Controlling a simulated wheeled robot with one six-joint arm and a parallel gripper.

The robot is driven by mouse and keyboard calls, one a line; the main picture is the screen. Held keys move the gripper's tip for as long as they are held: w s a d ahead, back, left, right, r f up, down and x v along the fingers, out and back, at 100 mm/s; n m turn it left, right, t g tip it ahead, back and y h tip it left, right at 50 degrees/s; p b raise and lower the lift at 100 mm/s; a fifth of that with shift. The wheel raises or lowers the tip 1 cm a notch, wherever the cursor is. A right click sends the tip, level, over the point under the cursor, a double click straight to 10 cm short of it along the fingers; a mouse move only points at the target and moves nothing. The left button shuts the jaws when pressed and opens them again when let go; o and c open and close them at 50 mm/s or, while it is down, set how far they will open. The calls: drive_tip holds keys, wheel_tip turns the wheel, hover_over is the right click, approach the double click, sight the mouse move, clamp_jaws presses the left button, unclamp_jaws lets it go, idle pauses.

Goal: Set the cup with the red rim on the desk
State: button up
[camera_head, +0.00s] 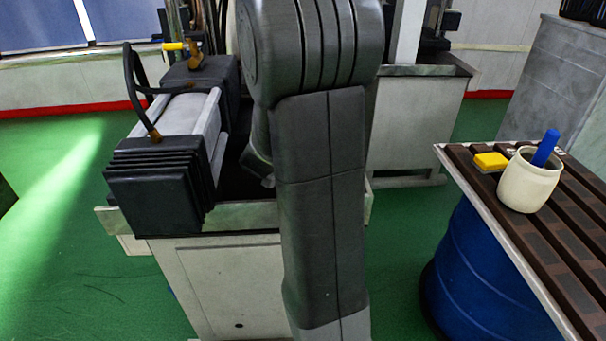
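No cup with a red rim can be made out. A cream-white cup (526,186) stands upright on a brown slatted top (577,210) at the right, with a blue stick-like thing (545,147) leaning out of it. I see no red on its rim. Whether this slatted top is the desk I cannot tell. My dark grey arm fills the middle of the view from top to bottom. My gripper does not show, so I cannot see what it holds.
A yellow block (491,162) lies left of the cream cup. A blue barrel (485,275) is under the slatted top. A machine with black bellows (158,188) on a pale cabinet (225,285) stands left of centre. Green floor (50,230) is open at the left.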

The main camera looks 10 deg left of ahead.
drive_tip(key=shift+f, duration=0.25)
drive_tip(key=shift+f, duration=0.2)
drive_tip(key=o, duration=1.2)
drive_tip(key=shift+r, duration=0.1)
